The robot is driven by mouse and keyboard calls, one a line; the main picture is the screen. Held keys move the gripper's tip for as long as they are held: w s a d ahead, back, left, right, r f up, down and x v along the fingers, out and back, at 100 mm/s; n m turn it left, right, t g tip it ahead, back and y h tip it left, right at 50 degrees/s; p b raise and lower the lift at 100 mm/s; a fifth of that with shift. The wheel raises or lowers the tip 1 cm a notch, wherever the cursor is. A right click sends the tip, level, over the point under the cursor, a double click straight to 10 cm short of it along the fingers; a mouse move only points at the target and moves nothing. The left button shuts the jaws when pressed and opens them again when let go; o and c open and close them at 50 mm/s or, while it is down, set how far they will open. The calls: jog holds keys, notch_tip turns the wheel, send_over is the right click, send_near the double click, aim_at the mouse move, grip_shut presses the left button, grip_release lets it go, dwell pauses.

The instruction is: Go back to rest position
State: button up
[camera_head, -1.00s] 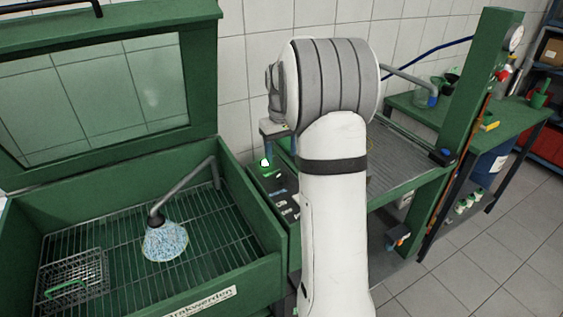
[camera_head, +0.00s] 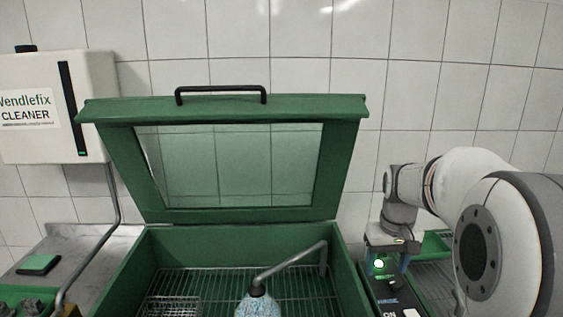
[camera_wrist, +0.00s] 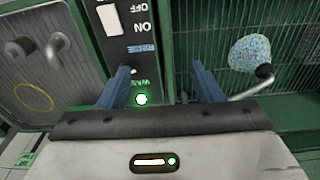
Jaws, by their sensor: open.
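My gripper (camera_head: 386,267) is at the right in the head view, at the end of my white and grey arm. It hangs above the dark control panel (camera_head: 383,296) beside the green wash cabinet. In the wrist view the blue fingers of my gripper (camera_wrist: 161,72) are spread apart with nothing between them. The control panel (camera_wrist: 118,20) lies below and beyond them, marked ON, OFF, RINSE and WASH. A lit green light (camera_wrist: 141,99) shows by the WASH label. I cannot tell how far the fingers are from the panel.
The cabinet's windowed lid (camera_head: 227,214) stands open. Inside are a grid floor, a wire basket (camera_head: 172,306) and a spray nozzle (camera_head: 258,304) with a bluish spray patch. A white cleaner box (camera_head: 85,85) hangs on the wall at left. A metal counter (camera_head: 85,240) stands below it.

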jog(key=s+a+f+t, duration=0.1)
jog(key=s+a, duration=0.3)
jog(key=s, duration=0.5)
jog(key=s+a+f, duration=0.1)
jog(key=s+a, duration=0.4)
jog(key=s, duration=0.4)
jog(key=shift+s+a+t, duration=0.2)
jog(key=shift+s+t, duration=0.2)
